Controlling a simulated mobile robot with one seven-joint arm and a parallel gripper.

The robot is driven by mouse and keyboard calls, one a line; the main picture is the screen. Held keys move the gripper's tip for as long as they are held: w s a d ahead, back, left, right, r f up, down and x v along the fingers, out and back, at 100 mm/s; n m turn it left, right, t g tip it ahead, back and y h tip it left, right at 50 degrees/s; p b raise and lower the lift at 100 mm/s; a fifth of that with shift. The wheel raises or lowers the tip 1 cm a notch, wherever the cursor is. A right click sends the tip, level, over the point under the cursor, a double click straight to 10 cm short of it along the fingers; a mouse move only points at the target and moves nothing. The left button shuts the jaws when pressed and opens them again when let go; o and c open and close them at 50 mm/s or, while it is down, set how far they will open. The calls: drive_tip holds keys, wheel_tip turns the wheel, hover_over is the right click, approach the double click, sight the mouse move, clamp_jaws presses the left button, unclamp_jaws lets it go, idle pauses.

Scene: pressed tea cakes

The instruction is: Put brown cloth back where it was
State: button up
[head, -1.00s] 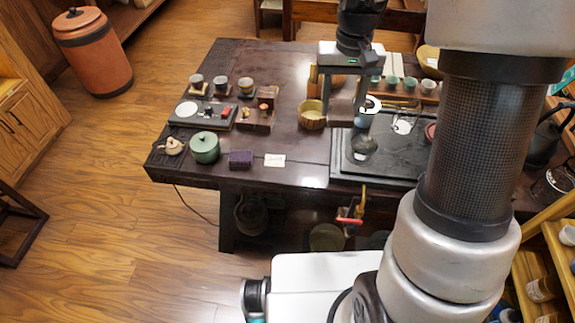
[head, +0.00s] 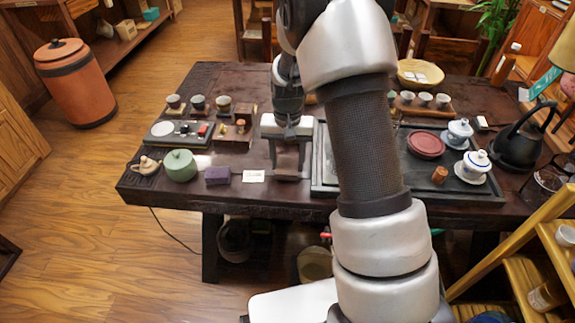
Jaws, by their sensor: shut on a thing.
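My gripper (head: 288,174) points down over the front middle of the dark table (head: 265,200). The gripper is right of a small white card (head: 253,176) and a folded purple cloth (head: 216,176). It is just left of the black tea tray (head: 320,160). No other brown cloth is clear in view.
A green lidded pot (head: 179,165) and a small teapot (head: 146,165) stand at the left front. Several cups stand behind them. Lidded white cups (head: 473,167) and a black kettle (head: 518,140) are at the right. My arm hides the tray's middle.

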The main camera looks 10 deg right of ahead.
drive_tip(key=shift+f, duration=0.55)
drive_tip(key=shift+f, duration=0.2)
drive_tip(key=o, duration=0.9)
drive_tip(key=shift+o, duration=0.2)
